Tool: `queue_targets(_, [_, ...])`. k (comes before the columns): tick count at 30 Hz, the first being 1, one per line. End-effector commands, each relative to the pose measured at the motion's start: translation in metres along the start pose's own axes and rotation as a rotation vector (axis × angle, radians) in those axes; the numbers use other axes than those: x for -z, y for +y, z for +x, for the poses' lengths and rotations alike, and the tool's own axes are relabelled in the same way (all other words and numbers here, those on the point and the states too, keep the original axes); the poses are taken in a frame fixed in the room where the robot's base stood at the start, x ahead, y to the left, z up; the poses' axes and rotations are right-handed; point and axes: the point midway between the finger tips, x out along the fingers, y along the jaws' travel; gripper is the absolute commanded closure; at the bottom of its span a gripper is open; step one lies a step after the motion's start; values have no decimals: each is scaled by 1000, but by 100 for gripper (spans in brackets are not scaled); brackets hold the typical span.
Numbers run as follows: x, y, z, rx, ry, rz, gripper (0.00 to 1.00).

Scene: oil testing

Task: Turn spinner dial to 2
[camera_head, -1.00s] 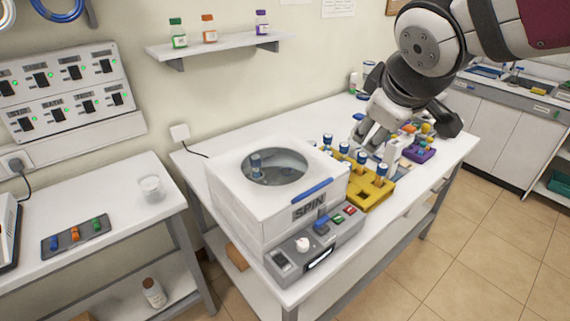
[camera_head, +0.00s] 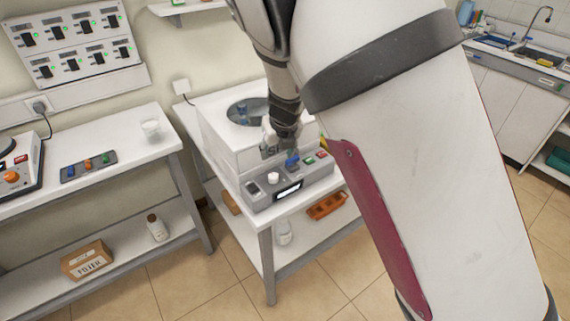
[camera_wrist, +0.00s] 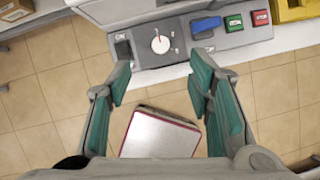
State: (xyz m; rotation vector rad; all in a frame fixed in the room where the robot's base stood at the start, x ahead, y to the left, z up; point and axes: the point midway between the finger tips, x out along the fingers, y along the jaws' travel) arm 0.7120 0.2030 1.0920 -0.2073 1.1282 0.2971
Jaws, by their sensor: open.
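The white spinner (camera_head: 215,140) stands on a table, with a grey control panel (camera_head: 310,178) along its front. Its white dial (camera_head: 273,178) sits on that panel, left of a blue switch (camera_head: 292,161). In the head view my arm hides most of the gripper.
Green (camera_wrist: 233,22) and red (camera_wrist: 260,18) buttons sit right of the blue switch (camera_wrist: 205,26). A black switch (camera_wrist: 124,48) is left of the dial. A yellow rack (camera_wrist: 293,9) is at the upper right. A side table (camera_head: 110,170) stands at left.

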Motion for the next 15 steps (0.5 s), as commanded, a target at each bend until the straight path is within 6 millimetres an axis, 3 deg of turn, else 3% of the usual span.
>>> queue_targets(8, [8,2,24,8,39,-67,53])
queue_targets(15, [10,0,69,9,38,-62,53])
